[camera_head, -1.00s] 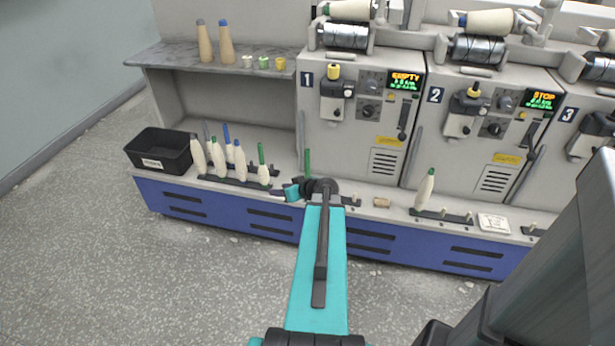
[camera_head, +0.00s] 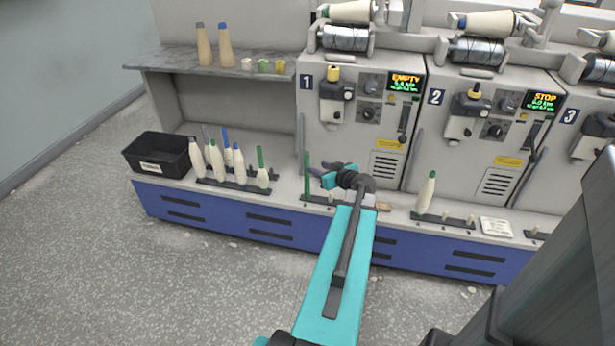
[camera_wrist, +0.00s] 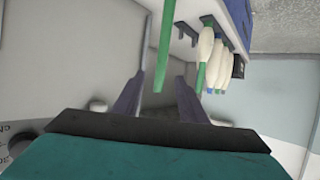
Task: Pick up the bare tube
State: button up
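A bare green tube (camera_head: 307,175) stands upright on the short peg rail (camera_head: 322,200) in front of machine 1. My gripper (camera_head: 328,176) is just to the right of it in the head view, at about its mid height. In the wrist view the green tube (camera_wrist: 165,45) runs down from the top edge, and its free end shows between the fingers of my open gripper (camera_wrist: 160,77). Gaps show on both sides of the tube there. I cannot tell whether it lies at finger depth.
Several yarn bobbins (camera_head: 217,160) and slim tubes stand in the rack to the left, beside a black bin (camera_head: 157,153). Another bobbin (camera_head: 426,192) stands before machine 2. Two cones (camera_head: 204,45) and small cups stand on the shelf (camera_head: 175,55).

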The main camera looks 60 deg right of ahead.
send_over(307, 176)
jog(key=s, duration=0.1)
notch_tip(307, 176, down, 3)
jog(key=shift+w+d+f, duration=0.1)
jog(key=shift+w+d, duration=0.15)
jog(key=shift+d, duration=0.1)
jog(key=x, duration=0.2)
jog(key=p+x, duration=0.1)
jog(key=x, duration=0.2)
jog(key=shift+f, duration=0.35)
jog(key=shift+a, duration=0.1)
dwell(0.6)
grip_shut()
